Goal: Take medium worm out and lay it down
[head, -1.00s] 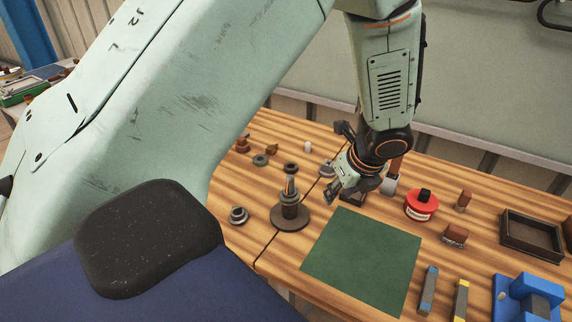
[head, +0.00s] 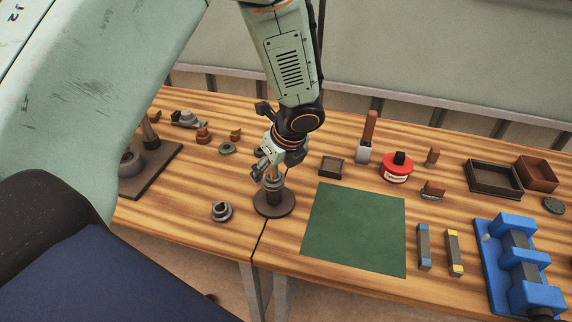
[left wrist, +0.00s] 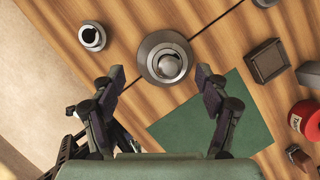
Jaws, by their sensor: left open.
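A dark stand (head: 274,203) with a round base and a short upright post is on the wooden bench, left of the green mat (head: 355,228). A slim piece stands up from its top; I cannot tell for certain that it is the medium worm. My left gripper (head: 263,168) is open just above the stand and partly hides its top. In the left wrist view the stand (left wrist: 148,46) is seen from above, with a shiny round end (left wrist: 167,65) at its middle. The open fingers (left wrist: 160,74) are on either side, apart from it. My right gripper is not in view.
A grey ringed part (head: 221,211) lies left of the stand. A small dark tray (head: 331,167), a red tin (head: 397,169) and a wooden-handled tool (head: 366,143) are behind the mat. A blue fixture (head: 520,262) is at right. The mat is bare.

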